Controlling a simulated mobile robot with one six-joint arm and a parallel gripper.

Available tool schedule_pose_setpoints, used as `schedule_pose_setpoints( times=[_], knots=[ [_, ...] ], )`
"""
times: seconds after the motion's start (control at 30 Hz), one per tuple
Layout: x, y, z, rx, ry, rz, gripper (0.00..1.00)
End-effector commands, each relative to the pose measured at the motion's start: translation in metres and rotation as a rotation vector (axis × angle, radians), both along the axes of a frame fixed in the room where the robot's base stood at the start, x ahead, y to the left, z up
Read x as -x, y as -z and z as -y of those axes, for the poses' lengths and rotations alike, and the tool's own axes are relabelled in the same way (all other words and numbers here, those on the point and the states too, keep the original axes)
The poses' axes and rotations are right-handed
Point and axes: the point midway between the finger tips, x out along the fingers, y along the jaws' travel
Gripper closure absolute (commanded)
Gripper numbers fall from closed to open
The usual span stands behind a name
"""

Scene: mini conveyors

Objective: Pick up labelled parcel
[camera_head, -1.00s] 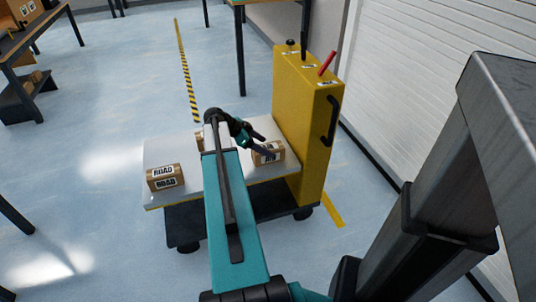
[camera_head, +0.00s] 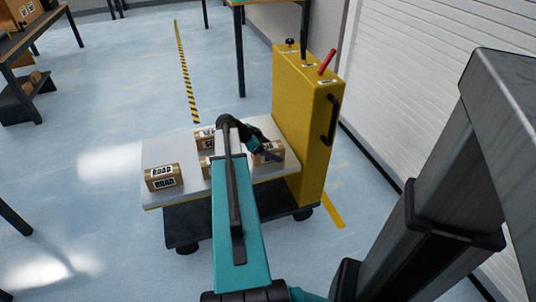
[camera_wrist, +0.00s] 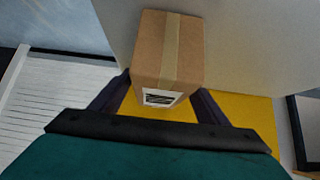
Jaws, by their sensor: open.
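A brown parcel (camera_head: 272,153) with a white label lies at the right end of the cart's platform (camera_head: 187,200), beside the yellow housing. In the wrist view the parcel (camera_wrist: 168,50) has a tan tape strip on top and a label on its near face. My gripper (camera_head: 264,146) is at this parcel and partly covers it. In the wrist view my gripper (camera_wrist: 164,84) is open, with one finger on each side of the parcel's near end. I cannot tell whether the fingers touch it. The label text is hard to read.
A parcel marked ROAD (camera_head: 163,177) lies at the platform's left end. Another parcel (camera_head: 205,138) lies at the back, and one more (camera_head: 206,167) is partly hidden by my arm. The tall yellow housing (camera_head: 308,120) stands close on the right. Open floor lies left.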

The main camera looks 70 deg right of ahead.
Motion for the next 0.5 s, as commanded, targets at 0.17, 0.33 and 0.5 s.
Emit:
schedule_pose_setpoints(
  times=[0.17, 0.33, 0.5],
  knots=[
    [0.0069, 0.0092, 0.0061, 0.001, -0.001, 0.0, 0.31],
    [0.0071, 0.0093, 0.0063, 0.001, -0.002, 0.0, 0.31],
    [0.0069, 0.0093, 0.0062, 0.0, -0.001, 0.0, 0.31]
  ],
)
